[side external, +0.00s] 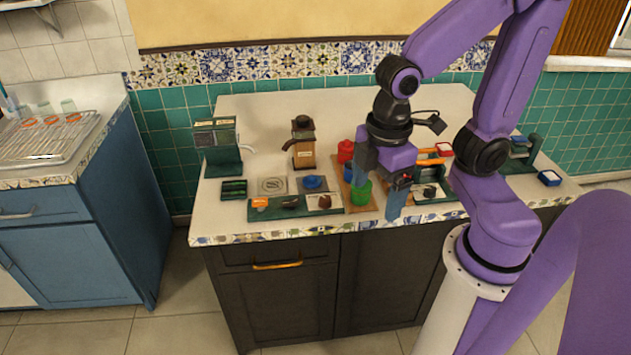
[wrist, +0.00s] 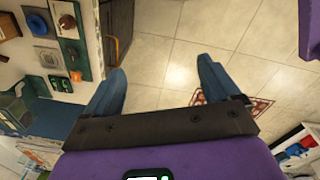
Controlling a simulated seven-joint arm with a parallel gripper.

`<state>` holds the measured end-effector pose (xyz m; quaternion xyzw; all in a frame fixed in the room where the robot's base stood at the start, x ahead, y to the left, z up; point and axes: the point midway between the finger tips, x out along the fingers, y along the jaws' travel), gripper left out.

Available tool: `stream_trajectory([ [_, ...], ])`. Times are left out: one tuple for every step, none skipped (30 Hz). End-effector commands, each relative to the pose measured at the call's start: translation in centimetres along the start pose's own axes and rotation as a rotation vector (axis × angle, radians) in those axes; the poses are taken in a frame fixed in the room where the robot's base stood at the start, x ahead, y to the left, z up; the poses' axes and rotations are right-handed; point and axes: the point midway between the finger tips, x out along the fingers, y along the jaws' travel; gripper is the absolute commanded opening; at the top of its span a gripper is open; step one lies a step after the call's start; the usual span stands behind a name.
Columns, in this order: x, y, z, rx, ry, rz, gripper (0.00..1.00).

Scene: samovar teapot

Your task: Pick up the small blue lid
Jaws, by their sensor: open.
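The small blue lid (side external: 313,183) sits on a dark square pad on the left half of the counter. A round blue piece that looks like it also shows at the left of the wrist view (wrist: 48,60). My gripper (side external: 378,200) is to the right of the lid, over the counter's front part, with its blue fingers pointing down. In the wrist view my gripper (wrist: 161,70) is open, with only floor between its fingers. It is apart from the lid and holds nothing.
Red (side external: 345,150) and green (side external: 361,192) canisters stand beside my fingers. A brown canister (side external: 303,145) stands behind the lid, and a green dispenser (side external: 216,147) farther left. A green tray (side external: 258,212) with small items lies in front of the lid. The counter's back left is clear.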

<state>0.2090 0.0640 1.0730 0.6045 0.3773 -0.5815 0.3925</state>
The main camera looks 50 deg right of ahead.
Motion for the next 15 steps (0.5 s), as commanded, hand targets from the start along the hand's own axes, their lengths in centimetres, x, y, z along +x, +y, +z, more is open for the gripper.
stream_trajectory([
  [0.1, 1.5, -0.9, -0.010, -0.010, 0.010, 0.89],
  [0.2, 2.4, -1.4, -0.022, -0.015, 0.017, 0.89],
  [0.3, 3.5, -2.0, -0.039, -0.022, 0.025, 0.89],
  [0.4, 4.4, -2.4, -0.051, -0.027, 0.030, 0.89],
  [0.5, 5.3, -2.8, -0.063, -0.033, 0.036, 0.89],
  [0.6, 6.6, -3.3, -0.078, -0.041, 0.043, 0.89],
  [0.7, 7.5, -3.6, -0.089, -0.048, 0.047, 0.89],
  [0.8, 8.5, -3.8, -0.101, -0.055, 0.051, 0.89],
  [1.0, 9.7, -4.2, -0.118, -0.065, 0.057, 0.89],
  [1.2, 10.7, -4.3, -0.128, -0.072, 0.060, 0.89],
  [1.3, 11.7, -4.5, -0.141, -0.079, 0.063, 0.89],
  [1.6, 13.0, -4.7, -0.157, -0.090, 0.066, 0.89],
  [1.8, 14.0, -4.8, -0.168, -0.098, 0.068, 0.89],
  [2.0, 15.0, -4.8, -0.180, -0.106, 0.070, 0.89],
  [2.2, 16.3, -4.8, -0.196, -0.118, 0.072, 0.89],
])
